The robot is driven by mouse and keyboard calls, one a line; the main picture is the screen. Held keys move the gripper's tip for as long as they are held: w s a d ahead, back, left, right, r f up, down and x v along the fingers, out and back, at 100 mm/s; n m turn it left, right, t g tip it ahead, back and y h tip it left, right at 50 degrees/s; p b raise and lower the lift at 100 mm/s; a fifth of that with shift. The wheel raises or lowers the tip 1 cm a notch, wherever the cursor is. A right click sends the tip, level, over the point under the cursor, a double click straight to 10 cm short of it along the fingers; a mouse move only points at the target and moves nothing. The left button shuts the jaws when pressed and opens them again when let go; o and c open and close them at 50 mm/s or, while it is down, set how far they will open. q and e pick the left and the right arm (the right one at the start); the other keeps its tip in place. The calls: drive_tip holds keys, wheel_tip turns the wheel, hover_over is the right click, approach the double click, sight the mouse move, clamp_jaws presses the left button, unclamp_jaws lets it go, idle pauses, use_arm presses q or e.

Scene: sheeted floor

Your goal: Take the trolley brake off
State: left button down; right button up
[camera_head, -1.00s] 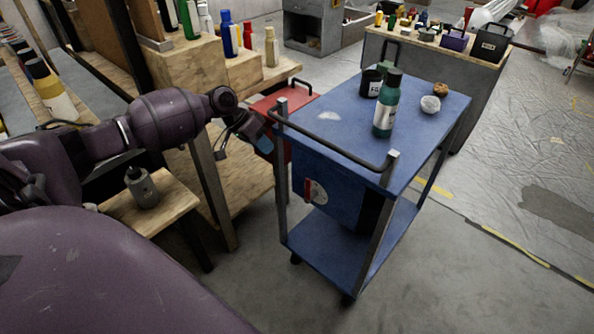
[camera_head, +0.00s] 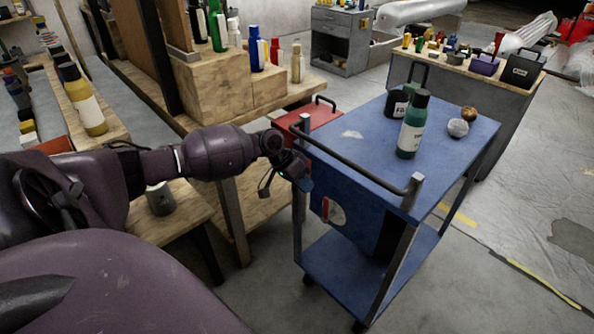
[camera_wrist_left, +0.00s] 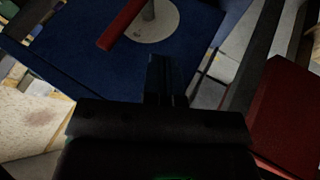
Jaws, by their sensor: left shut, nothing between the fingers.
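The blue trolley (camera_head: 470,130) stands upright on the floor with a dark push bar (camera_head: 350,163) at its near end. On its blue end panel is a red brake lever (camera_head: 325,208) on a pale round plate (camera_head: 337,214). In the left wrist view the red lever (camera_wrist_left: 122,25) and the plate (camera_wrist_left: 158,22) are at the top, beyond the fingers. My left gripper (camera_head: 305,183) is shut and empty at the trolley's left front post, up and left of the lever and apart from it. Its fingers (camera_wrist_left: 165,78) point towards the panel in the wrist view. My right gripper is not in view.
A green bottle (camera_head: 412,128), a black container (camera_head: 397,103) and two small balls stand on the trolley top. A red toolbox (camera_head: 312,118) sits close by the trolley's left side. A wooden bench (camera_head: 180,215) is left. Floor in front is clear.

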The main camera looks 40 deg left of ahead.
use_arm(q)
drive_tip(key=d, duration=0.4)
drive_tip(key=shift+d+f+p, duration=0.15)
drive_tip(key=shift+p, duration=0.2)
drive_tip(key=shift+s, duration=0.1)
drive_tip(key=shift+d+r+y+p, duration=0.2)
drive_tip(key=shift+d+y+p, duration=0.15)
drive_tip(key=shift+p, duration=0.25)
